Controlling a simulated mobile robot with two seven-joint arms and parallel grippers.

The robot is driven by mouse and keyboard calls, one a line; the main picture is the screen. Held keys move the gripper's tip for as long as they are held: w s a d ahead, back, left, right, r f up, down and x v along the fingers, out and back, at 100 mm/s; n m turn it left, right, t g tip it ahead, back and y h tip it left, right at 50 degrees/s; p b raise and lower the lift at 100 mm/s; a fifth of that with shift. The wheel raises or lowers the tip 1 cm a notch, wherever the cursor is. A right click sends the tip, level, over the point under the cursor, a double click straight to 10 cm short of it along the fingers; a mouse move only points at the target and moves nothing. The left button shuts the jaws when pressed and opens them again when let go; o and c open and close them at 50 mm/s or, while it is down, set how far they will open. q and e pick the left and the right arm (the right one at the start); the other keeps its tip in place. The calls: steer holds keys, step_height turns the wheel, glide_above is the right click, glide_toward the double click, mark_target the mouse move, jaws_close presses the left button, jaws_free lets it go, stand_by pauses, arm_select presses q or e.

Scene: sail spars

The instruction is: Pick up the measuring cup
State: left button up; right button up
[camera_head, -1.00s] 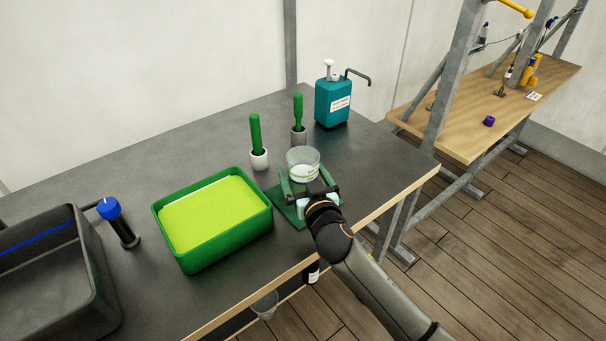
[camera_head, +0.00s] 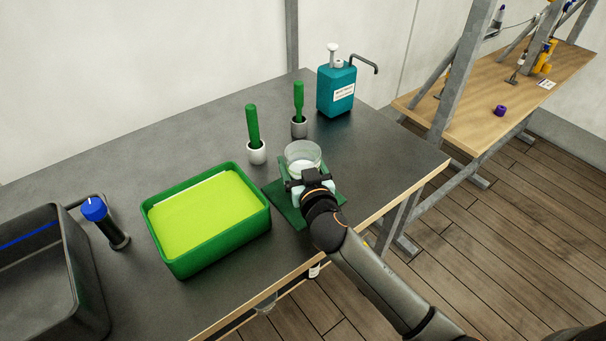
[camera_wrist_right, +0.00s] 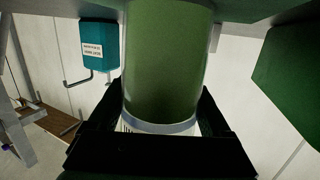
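The clear measuring cup (camera_head: 302,152) stands upright at the far end of a green mat (camera_head: 285,208) on the dark bench. My right gripper (camera_head: 307,176) reaches it from the near side, low down. In the right wrist view the cup (camera_wrist_right: 165,60) fills the space between the two black fingers (camera_wrist_right: 164,105), which lie close along both its sides and appear shut on it. The finger contact is partly hidden in the head view. No gap between cup and mat can be made out. My left gripper is not in view.
A green tray (camera_head: 258,222) with a yellow-green filling is just left of the mat. Two pots with green handles, a white one (camera_head: 257,153) and a grey one (camera_head: 299,127), stand behind. A teal pump bottle (camera_head: 331,104) is at the back right.

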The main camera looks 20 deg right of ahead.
steer(key=c, duration=0.9)
steer(key=shift+r, duration=0.1)
steer(key=shift+c, duration=0.5)
steer(key=shift+r, duration=0.15)
